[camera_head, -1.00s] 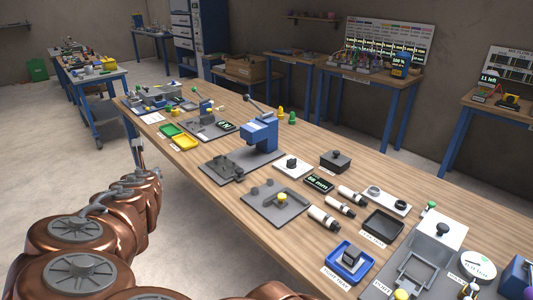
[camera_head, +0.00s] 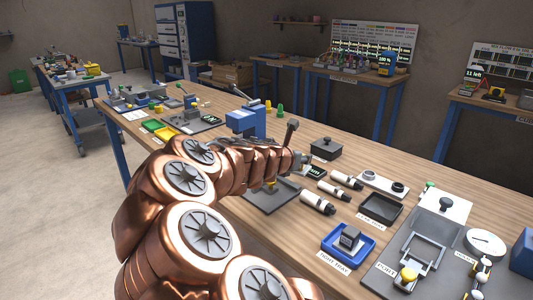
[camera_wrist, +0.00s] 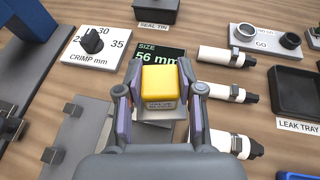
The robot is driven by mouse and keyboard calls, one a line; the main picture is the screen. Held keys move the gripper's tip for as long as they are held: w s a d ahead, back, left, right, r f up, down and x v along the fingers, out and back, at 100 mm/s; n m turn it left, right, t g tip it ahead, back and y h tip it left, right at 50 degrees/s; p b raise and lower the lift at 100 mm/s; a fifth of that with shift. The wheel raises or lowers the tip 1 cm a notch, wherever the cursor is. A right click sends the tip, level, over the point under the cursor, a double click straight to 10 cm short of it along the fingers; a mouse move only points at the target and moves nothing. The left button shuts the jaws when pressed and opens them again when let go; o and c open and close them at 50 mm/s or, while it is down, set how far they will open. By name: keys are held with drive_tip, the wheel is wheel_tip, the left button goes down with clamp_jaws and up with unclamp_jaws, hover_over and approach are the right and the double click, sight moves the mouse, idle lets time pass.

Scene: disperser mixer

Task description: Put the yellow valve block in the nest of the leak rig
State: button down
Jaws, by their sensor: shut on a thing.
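The yellow valve block (camera_wrist: 160,84) is between the two fingers of my gripper (camera_wrist: 160,100) in the wrist view, and the gripper is shut on it. A grey plate with a round dial at the right of the head view appears to be the leak rig (camera_head: 450,240). The raised square grey frame on it looks like the nest (camera_head: 428,243); no block shows in it. A yellow knob (camera_head: 408,274) stands by its port label.
Several white cylinders (camera_head: 317,202) lie between my gripper and the rig. Also there are a black leak tray (camera_head: 381,222), a blue tight tray (camera_head: 329,252) holding a grey block, and a white gauge plate (camera_head: 383,184). A blue press (camera_head: 246,122) stands left of my gripper.

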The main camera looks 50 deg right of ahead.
drive_tip(key=s+d+m+g, duration=0.1)
drive_tip(key=s+d, duration=0.1)
drive_tip(key=s, duration=0.1)
drive_tip(key=s+d+f+g+b, duration=0.1)
drive_tip(key=s+d, duration=0.1)
drive_tip(key=s, duration=0.1)
drive_tip(key=s+d+m+g+b, duration=0.1)
drive_tip(key=s, duration=0.2)
drive_tip(key=shift+s+d+f+m, duration=0.25)
drive_tip(key=shift+s+d+m, duration=0.05)
drive_tip(key=shift+s+d, duration=0.1)
drive_tip(key=shift+w+d, duration=0.2)
drive_tip(key=shift+d, duration=0.1)
hover_over(325, 166)
drive_tip(key=shift+f, duration=0.8)
drive_tip(key=shift+a+f, duration=0.1)
drive_tip(key=shift+f, duration=1.6)
drive_tip(key=shift+f, duration=0.1)
drive_tip(key=c, duration=0.7)
unclamp_jaws()
